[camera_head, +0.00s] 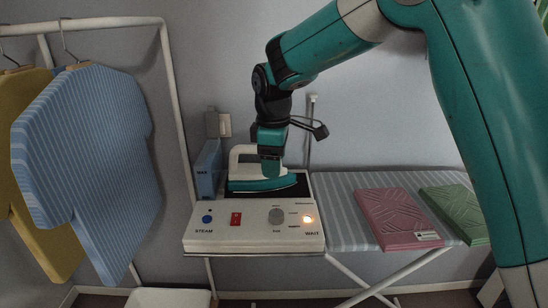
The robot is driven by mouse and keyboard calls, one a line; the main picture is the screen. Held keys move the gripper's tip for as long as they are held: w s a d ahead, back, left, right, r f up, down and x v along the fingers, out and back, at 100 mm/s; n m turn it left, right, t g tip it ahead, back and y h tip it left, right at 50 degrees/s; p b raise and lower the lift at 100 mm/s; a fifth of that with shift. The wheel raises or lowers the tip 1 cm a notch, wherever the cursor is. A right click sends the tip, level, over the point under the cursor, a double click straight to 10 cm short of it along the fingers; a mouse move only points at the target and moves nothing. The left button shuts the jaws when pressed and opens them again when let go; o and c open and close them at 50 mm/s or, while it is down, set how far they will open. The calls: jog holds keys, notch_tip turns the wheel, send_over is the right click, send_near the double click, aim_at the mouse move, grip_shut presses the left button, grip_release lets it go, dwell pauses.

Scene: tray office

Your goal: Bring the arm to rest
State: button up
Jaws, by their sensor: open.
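My gripper (270,172) is at the iron (250,186), directly over its handle area, with the arm reaching in from the upper right. The jaws are open, and the iron's cream handle shows just left of them. I cannot tell whether the jaws touch the handle. The teal and white iron rests on the dark plate on top of the white steam station (254,240). My arm is bent high above the ironing board.
The striped ironing board (344,235) carries a pink folded cloth (397,216) and a green one (460,210). A blue box (207,170) stands left of the iron. A lamp glows by WAIT. A blue striped shirt (88,160) and a yellow garment (30,115) hang left.

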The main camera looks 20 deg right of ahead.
jog(key=shift+r, duration=0.65)
jog(key=s+a+r+m+y, duration=0.1)
jog(key=s+a+m+y, duration=0.1)
jog(key=s, duration=1.3)
jog(key=s+a+r+m+y, duration=0.1)
jog(key=s+r+m+y, duration=0.1)
jog(key=s, duration=1.3)
jog(key=shift+a+r+m+g, duration=0.3)
jog(key=shift+a+m, duration=0.1)
jog(key=shift+m, duration=0.3)
